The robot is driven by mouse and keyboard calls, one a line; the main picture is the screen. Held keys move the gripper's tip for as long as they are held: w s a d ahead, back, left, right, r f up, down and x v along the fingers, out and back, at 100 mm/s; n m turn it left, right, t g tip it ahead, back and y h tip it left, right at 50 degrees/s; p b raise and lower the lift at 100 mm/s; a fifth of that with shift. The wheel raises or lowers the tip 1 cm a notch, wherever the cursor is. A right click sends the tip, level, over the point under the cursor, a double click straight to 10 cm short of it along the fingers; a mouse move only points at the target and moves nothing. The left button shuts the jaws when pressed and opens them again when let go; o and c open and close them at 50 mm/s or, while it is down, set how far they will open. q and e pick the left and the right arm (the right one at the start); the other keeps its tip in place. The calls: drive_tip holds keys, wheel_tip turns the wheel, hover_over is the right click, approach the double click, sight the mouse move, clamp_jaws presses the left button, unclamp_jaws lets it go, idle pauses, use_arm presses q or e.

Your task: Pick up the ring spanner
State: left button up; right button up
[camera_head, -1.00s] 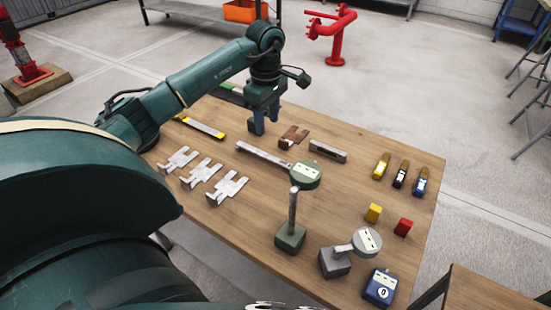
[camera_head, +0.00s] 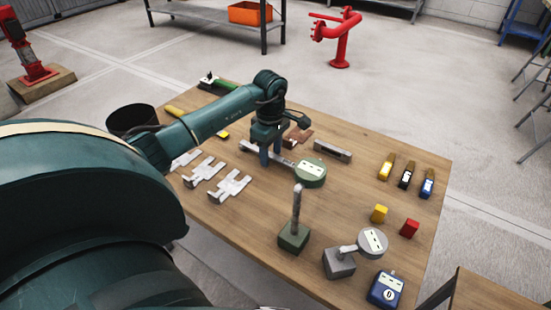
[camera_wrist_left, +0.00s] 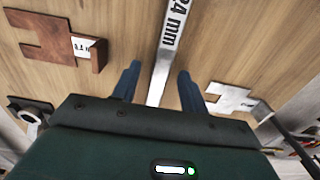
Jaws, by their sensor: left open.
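The ring spanner (camera_head: 286,162) is a long grey metal bar lying flat on the wooden table. In the left wrist view the bar (camera_wrist_left: 163,65) carries a "24 mm" marking, and its ends are out of that view. My left gripper (camera_head: 271,152) is over the bar in the head view and hides part of it. In the left wrist view the open left gripper (camera_wrist_left: 156,84) has one blue finger on each side of the bar, with gaps between. Whether the fingertips reach down beside the bar is hard to tell. My right gripper is not in view.
A green round gauge (camera_head: 311,173) sits at the bar's right end; I cannot tell if they join. A brown slotted plate (camera_wrist_left: 42,36) and pale slotted plates (camera_head: 232,186) lie nearby. A dark grey block (camera_head: 332,150) lies behind.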

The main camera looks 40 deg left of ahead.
use_arm(q)
clamp_jaws()
idle(0.3)
drive_tip(key=shift+r, duration=0.1)
